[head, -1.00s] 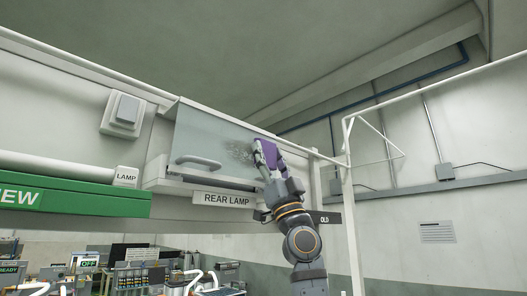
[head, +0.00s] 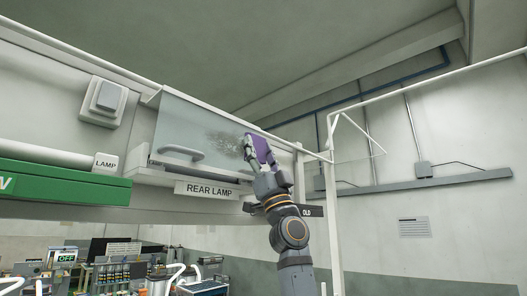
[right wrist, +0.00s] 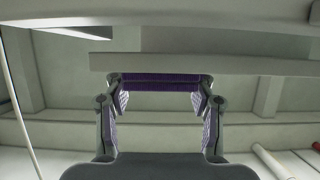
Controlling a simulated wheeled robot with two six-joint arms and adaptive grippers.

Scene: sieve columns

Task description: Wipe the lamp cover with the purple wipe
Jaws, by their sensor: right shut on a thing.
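The lamp cover (head: 188,128) is a translucent panel with a handle, above the label REAR LAMP, in the head view. A dark smudge (head: 224,143) lies on its right part. My right gripper (head: 257,152) is shut on the purple wipe (head: 263,150) at the cover's right edge, just right of the smudge. Whether the wipe touches the cover I cannot tell. In the right wrist view the purple wipe (right wrist: 160,84) spans between the fingers. My left gripper is not in view.
A white switch box (head: 105,102) is on the wall left of the cover. A green sign (head: 70,183) and a LAMP label (head: 106,163) are at the left. A white frame post (head: 331,215) stands right of my right arm. A bench with equipment (head: 150,275) is below.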

